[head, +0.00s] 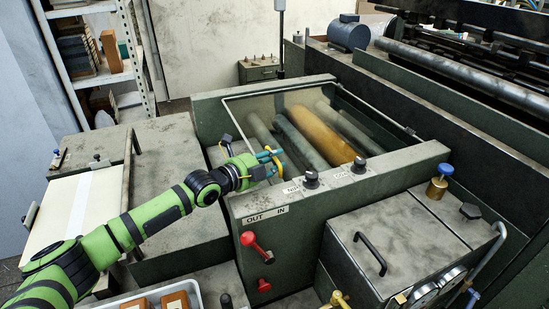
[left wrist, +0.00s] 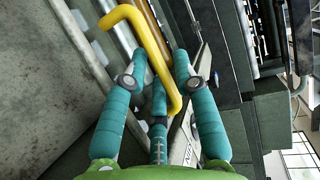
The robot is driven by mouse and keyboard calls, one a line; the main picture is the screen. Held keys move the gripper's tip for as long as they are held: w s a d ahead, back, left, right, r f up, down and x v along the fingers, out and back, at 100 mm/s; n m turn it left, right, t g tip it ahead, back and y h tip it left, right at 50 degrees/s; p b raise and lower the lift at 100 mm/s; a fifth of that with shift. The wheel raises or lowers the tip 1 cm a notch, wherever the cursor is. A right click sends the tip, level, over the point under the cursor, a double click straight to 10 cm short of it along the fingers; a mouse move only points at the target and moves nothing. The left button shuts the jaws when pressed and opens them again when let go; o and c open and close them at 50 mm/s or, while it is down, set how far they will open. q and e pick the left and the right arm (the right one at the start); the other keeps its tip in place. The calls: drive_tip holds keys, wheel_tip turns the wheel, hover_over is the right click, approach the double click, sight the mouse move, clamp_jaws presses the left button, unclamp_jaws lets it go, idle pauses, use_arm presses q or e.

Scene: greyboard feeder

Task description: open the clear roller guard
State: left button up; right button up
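The clear roller guard (head: 262,101) is a transparent panel in a thin metal frame. It lies over the rollers in the green machine's bay and looks down. A yellow bent handle (left wrist: 152,50) runs between the teal fingers of my left gripper (left wrist: 161,68) in the left wrist view. In the head view my left gripper (head: 270,162) is at the near left edge of the bay, its fingers hiding part of the handle. The fingers bend inward around the handle, but I cannot tell whether they grip it. My right gripper is not in view.
A red lever (head: 256,246) sits below the OUT/IN label, with black knobs (head: 311,179) above. A box with a black handle (head: 370,253) stands at the right. A white board (head: 75,215) and a tray of brown blocks (head: 175,299) are at the left and front.

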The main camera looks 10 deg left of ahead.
use_arm(q)
drive_tip(key=shift+w+d+f, duration=0.1)
drive_tip(key=shift+w+d, duration=0.05)
drive_tip(key=shift+w, duration=0.15)
clamp_jaws()
